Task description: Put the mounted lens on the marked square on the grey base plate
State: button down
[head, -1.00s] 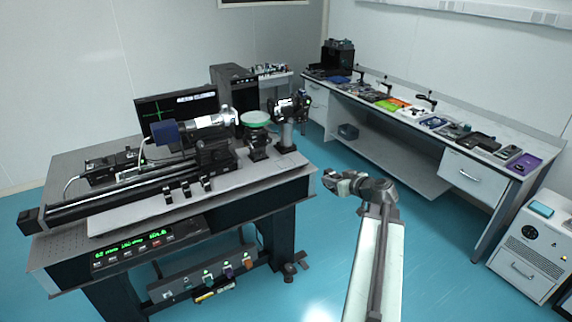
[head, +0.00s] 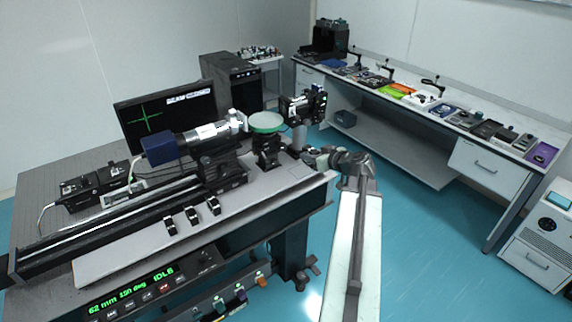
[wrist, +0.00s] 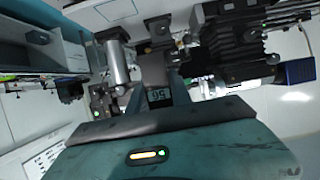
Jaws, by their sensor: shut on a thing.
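The lens glass is not visible, and in the head view the piece is too small to make out. The light grey plate lies along the front of the table.
A pale green disc (head: 266,122) on a black stand and a black post-mounted device (head: 303,106) stand close behind my gripper. Three small black clamps (head: 192,216) sit on the plate. A long rail (head: 110,222) runs behind. A side bench (head: 415,125) holds trays.

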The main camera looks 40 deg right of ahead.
jog(key=shift+w+r, duration=0.1)
jog(key=shift+w, duration=0.25)
